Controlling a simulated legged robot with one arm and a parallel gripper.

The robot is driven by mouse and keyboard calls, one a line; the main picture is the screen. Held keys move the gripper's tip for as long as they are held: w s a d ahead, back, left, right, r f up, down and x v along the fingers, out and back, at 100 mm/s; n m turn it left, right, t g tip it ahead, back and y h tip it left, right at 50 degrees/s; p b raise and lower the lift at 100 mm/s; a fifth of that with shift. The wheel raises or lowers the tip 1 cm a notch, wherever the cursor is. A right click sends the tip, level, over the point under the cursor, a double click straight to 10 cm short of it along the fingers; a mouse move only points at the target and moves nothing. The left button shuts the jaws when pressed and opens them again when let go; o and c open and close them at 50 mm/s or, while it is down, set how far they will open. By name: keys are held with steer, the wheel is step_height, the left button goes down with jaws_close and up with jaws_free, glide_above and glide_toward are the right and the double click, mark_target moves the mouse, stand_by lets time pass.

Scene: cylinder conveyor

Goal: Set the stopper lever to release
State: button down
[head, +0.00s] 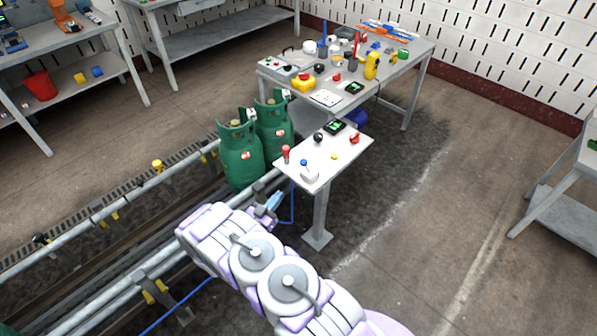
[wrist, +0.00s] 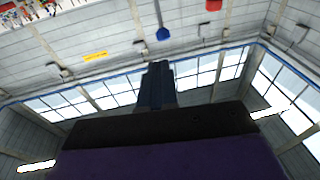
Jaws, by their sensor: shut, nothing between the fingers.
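A small grey table (head: 340,162) stands beside the conveyor, with controls on top. A red-knobbed upright lever (head: 286,153) stands at its left corner. A black ball knob (head: 318,138) and a red knob (head: 354,138) are farther back. No label is readable, so I cannot tell which is the stopper lever. My gripper (wrist: 157,85) shows in the wrist view as dark blue fingers closed together, with nothing between them. In the head view, my arm hides much of that area; a blue-grey part (head: 272,200) beside the conveyor may be its tip, below and left of the small table.
Two green gas cylinders (head: 240,152) (head: 274,128) stand on the roller conveyor (head: 105,235), close to the small table's left. A larger workbench (head: 400,60) with several tools and boxes stands behind. A blue cable hangs by the small table.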

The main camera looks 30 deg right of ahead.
mark_target(304, 162)
steer(key=shift+g+y, duration=0.3)
steer(key=shift+y, duration=0.2)
steer(key=x, duration=0.4)
steer(key=r+b+x, duration=0.1)
steer(key=x, duration=0.4)
steer(key=r+x, duration=0.1)
steer(key=x, duration=0.3)
steer(key=shift+w+d+r+b, duration=0.15)
steer(key=shift+w+r+b, duration=0.1)
steer(key=shift+b, duration=0.05)
steer(key=d+r+g+y+p, duration=0.1)
steer(key=p, duration=0.1)
steer(key=w+d+r+y+p, duration=0.1)
steer(key=d+y+p, duration=0.1)
steer(key=p, duration=0.1)
steer(key=shift+w+r+m+g, duration=0.1)
steer(key=shift+r+m+g, duration=0.15)
steer(key=shift+m+g, duration=0.15)
steer(key=shift+w+d+g+y+p, duration=0.3)
steer(key=shift+d+y+p, duration=0.4)
steer(key=shift+d+p, duration=0.35)
steer(key=shift+w+d+g+y+p, duration=0.3)
steer(key=shift+d+y+p, duration=0.4)
steer(key=shift+p, duration=0.5)
